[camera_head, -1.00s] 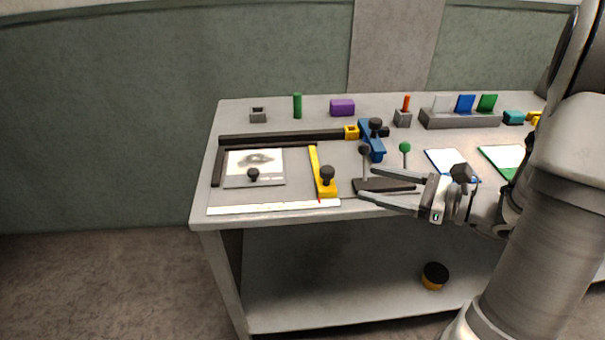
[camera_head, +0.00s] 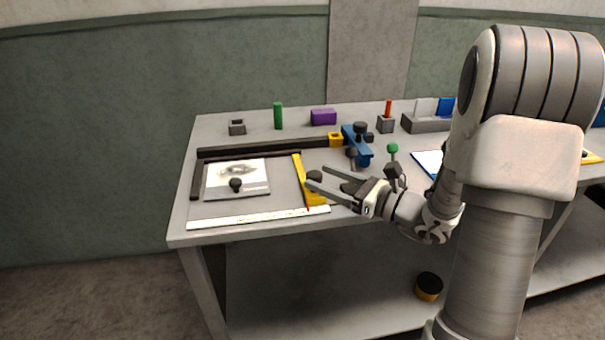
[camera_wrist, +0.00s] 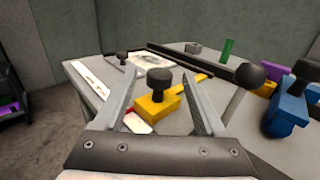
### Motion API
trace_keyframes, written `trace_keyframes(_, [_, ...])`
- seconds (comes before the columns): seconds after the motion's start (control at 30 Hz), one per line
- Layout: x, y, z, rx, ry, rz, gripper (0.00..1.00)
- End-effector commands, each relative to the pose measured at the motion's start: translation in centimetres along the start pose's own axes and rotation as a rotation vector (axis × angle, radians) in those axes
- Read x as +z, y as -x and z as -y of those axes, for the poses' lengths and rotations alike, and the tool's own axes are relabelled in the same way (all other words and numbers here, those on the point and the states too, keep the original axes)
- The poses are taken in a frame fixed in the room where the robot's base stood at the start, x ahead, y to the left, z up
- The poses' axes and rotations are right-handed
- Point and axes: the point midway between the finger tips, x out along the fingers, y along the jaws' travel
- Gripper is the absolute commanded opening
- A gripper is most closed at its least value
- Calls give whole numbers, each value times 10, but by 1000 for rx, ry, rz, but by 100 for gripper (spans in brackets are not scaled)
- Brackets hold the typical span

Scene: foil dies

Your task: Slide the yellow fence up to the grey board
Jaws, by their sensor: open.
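The yellow fence (camera_head: 299,172) is a thin bar with a wide yellow end and a black knob, lying on the table to the right of the grey board (camera_head: 252,187), with a gap between them. The board has a picture and a small black knob (camera_head: 236,185) on it. My gripper (camera_head: 315,180) is open at the fence's near end, partly covering its knob. In the wrist view the fence's yellow base (camera_wrist: 157,104) and black knob (camera_wrist: 160,80) lie between the two open fingers. I cannot tell whether a finger touches the knob.
A white ruler strip (camera_head: 258,218) lies along the front edge. A dark rail (camera_head: 265,147) runs behind the board, with a blue clamp (camera_head: 357,146) at its right end. A green cylinder (camera_head: 278,116) and a purple block (camera_head: 323,117) stand at the back.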

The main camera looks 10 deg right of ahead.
Motion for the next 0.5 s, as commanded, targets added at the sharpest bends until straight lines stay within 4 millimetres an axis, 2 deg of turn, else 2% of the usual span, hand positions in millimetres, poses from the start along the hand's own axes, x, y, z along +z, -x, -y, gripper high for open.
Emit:
trace_keyframes(0.1, [-1,-25,-1,4,1,1,73])
trace_keyframes(0.23, [-1,-44,0,3,2,0,73])
trace_keyframes(0.5, [0,-60,0,1,0,0,73])
